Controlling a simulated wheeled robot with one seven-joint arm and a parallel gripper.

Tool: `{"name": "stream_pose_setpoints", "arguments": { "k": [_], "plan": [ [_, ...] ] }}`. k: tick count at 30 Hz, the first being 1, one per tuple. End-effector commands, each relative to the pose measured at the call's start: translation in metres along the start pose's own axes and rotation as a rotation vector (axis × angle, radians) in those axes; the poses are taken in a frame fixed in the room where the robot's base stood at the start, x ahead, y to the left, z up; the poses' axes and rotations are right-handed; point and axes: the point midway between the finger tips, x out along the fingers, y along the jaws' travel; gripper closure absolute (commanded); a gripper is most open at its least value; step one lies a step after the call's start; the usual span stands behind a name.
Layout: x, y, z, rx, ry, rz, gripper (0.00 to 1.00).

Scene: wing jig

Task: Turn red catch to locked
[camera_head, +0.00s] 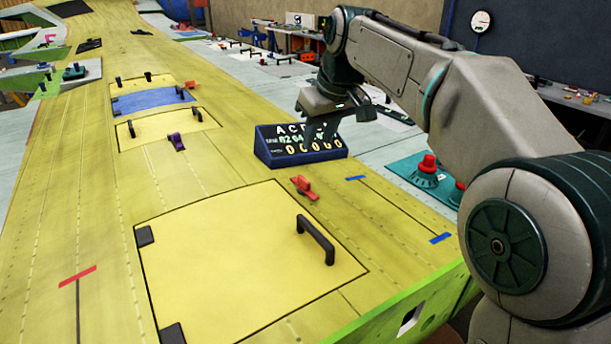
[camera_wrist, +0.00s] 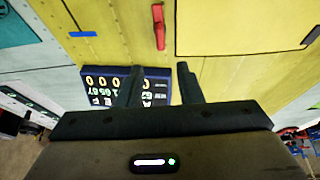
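The red catch (camera_head: 305,188) sits on the yellow wing skin, just beyond the far right corner of a large yellow panel. It also shows in the wrist view (camera_wrist: 159,27), near the top centre, as a narrow red bar. My gripper (camera_head: 322,138) is above and beyond the catch, by the dark blue number block. In the wrist view my gripper (camera_wrist: 160,69) has its two fingers apart, with nothing held between them. The catch lies ahead of the fingertips, apart from them, roughly in line with the gap.
The dark blue number block (camera_head: 300,153) stands close by my fingers, partly hidden by them. The large yellow panel (camera_head: 240,265) carries a black handle (camera_head: 316,240). A purple catch (camera_head: 176,142) is farther left. A teal plate with red knobs (camera_head: 427,168) is at right.

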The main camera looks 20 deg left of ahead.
Motion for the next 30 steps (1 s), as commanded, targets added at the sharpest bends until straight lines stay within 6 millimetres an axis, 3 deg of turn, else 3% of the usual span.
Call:
{"name": "stream_pose_setpoints", "arguments": {
  "k": [5,18,24,30],
  "plan": [
    [0.018,-0.001,-0.001,-0.004,-0.001,-0.002,0.67],
    [0.107,-0.001,-0.001,-0.002,-0.002,-0.002,0.67],
    [0.130,-0.001,-0.002,-0.003,0.001,-0.001,0.67],
    [0.137,0.000,-0.001,-0.002,0.002,0.000,0.67]
  ]
}}
